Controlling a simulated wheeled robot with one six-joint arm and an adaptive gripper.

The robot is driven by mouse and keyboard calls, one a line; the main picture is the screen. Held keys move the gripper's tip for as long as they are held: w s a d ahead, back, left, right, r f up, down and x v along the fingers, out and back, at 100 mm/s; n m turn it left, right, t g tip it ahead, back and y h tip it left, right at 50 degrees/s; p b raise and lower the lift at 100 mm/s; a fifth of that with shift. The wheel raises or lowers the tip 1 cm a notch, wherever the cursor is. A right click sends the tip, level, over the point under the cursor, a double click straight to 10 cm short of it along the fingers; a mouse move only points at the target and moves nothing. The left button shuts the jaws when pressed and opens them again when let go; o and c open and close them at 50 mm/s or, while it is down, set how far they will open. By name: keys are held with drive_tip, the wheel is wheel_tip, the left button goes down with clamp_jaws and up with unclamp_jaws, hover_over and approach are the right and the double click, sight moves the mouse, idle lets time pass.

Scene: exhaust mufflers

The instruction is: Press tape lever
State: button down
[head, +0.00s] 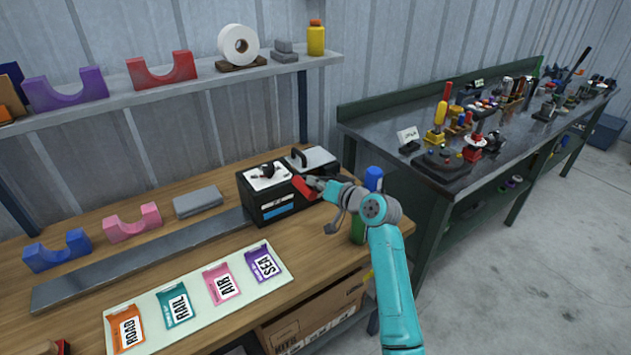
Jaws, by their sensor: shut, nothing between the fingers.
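The tape machine (262,208) is a dark box on the wooden bench, with a white top plate carrying a small black part and a blue-and-white label on its front. A red lever (304,188) sticks out at its right front. My gripper (317,183) is at the right end of the machine, right by the red lever. It is shut with nothing between its fingers. I cannot tell whether the fingertips touch the lever. My arm comes in from the lower right and hides part of the machine's right side.
A grey block with a handle (312,158) sits behind the lever. A green bottle (357,229) and a blue one (373,178) stand close to my arm. A card mat (200,328) with ROAD, RAIL, AIR and SEA cards lies in front. A shelf (170,92) runs above.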

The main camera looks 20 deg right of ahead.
drive_tip(key=shift+s+a+f+n+h, duration=0.25)
drive_tip(key=shift+a+f+n, duration=0.4)
drive_tip(key=shift+f, duration=1.05)
drive_tip(key=shift+s+a+f+n+h, duration=0.1)
drive_tip(key=shift+a+f+n+h, duration=0.25)
drive_tip(key=shift+f+n, duration=0.95)
drive_tip(key=shift+s+a+f+n+h, duration=0.15)
drive_tip(key=shift+a+f+n+h, duration=0.25)
drive_tip(key=shift+f, duration=1.65)
drive_tip(key=s+d+r, duration=0.2)
drive_tip(key=s+r, duration=0.4)
drive_tip(key=s, duration=0.3)
drive_tip(key=shift+s+d+r, duration=0.2)
drive_tip(key=shift+d+r, duration=0.05)
drive_tip(key=shift+d, duration=0.05)
